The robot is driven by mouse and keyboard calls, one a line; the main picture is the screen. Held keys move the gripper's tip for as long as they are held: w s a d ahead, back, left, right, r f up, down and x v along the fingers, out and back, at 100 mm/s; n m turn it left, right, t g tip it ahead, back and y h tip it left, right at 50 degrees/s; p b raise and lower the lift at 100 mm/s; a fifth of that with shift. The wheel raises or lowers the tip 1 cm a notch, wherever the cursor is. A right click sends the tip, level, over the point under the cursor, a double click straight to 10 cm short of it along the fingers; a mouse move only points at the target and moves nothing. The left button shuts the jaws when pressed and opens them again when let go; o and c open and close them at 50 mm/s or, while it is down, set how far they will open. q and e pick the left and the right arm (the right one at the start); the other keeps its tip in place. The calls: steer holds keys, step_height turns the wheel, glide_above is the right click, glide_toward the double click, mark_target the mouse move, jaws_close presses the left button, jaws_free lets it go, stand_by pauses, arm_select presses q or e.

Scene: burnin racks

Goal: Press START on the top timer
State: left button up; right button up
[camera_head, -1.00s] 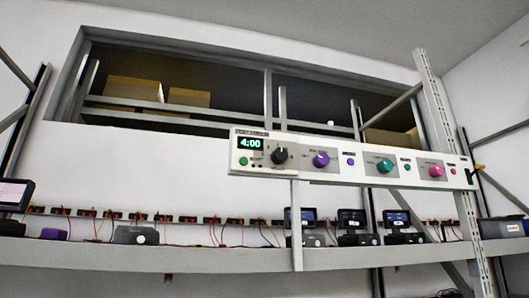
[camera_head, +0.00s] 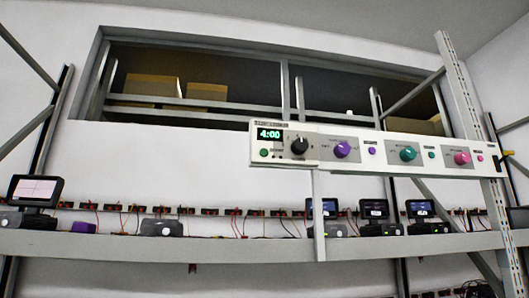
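The timer panel (camera_head: 370,166) is a long white bar mounted across the rack, right of the middle in the head view. At its left end the timer's green display (camera_head: 269,134) reads 4:00. Beside the display is a black dial (camera_head: 299,146). A small green button (camera_head: 264,152) sits below the display; its label is too small to read. Neither of my grippers is in view.
Purple (camera_head: 342,149), teal (camera_head: 407,153) and pink (camera_head: 462,157) knobs sit along the same panel. Below, a grey shelf (camera_head: 120,245) carries several devices with screens, such as a monitor (camera_head: 36,190), plus wires. Cardboard boxes (camera_head: 152,86) stand behind the wall opening.

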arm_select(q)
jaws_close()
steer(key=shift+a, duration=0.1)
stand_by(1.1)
